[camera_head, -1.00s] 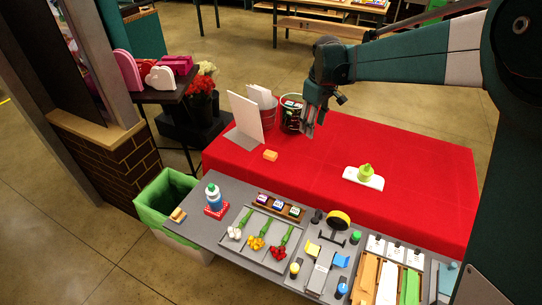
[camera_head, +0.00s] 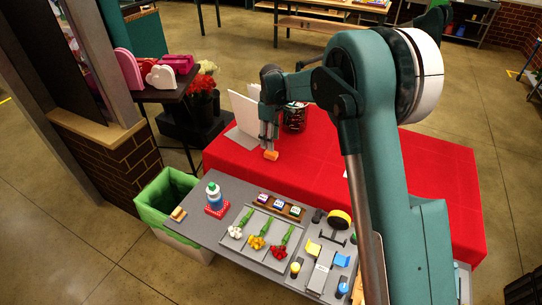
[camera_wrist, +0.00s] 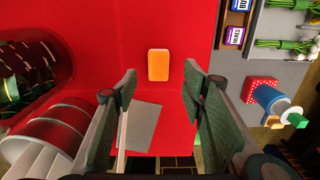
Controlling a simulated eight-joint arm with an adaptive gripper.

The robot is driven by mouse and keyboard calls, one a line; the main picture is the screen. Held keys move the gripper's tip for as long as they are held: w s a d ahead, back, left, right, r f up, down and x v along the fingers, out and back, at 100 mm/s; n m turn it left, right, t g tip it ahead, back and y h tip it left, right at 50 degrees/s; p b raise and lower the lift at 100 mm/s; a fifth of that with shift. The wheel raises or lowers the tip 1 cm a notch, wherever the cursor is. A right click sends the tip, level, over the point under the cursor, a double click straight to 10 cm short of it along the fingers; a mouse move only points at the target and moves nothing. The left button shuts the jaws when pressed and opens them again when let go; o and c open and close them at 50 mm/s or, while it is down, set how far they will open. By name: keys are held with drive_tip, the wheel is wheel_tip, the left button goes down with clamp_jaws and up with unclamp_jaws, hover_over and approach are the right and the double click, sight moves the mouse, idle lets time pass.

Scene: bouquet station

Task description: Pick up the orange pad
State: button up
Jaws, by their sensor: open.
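The orange pad (camera_head: 271,155) lies flat on the red tablecloth, in front of the grey base of the white upright board. In the wrist view the orange pad (camera_wrist: 158,65) shows whole and unobscured, centred left to right, just beyond the fingertips. My gripper (camera_head: 268,145) hangs pointing down over the pad, and its fingertips overlap the pad's upper edge in the head view. In the wrist view my gripper (camera_wrist: 160,82) is open, with empty space between its two fingers. I cannot tell the exact height left between fingertips and cloth.
The white board (camera_head: 243,112) stands close behind my gripper, and a dark bucket (camera_head: 294,118) stands to its right. The grey table (camera_head: 214,234) in front holds a glue bottle (camera_head: 213,193), flowers and ink bottles.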

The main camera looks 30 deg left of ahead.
sight(271, 155)
drive_tip(key=shift+a+f, duration=0.1)
drive_tip(key=shift+f, duration=0.05)
drive_tip(key=shift+f, duration=1.25)
drive_tip(key=shift+w+a+f+p, duration=0.1)
drive_tip(key=shift+f+p, duration=0.1)
drive_tip(key=shift+f, duration=1.1)
drive_tip(key=shift+w+f+p, duration=0.1)
drive_tip(key=shift+f+p, duration=0.1)
drive_tip(key=shift+f, duration=1.1)
drive_tip(key=c, duration=0.9)
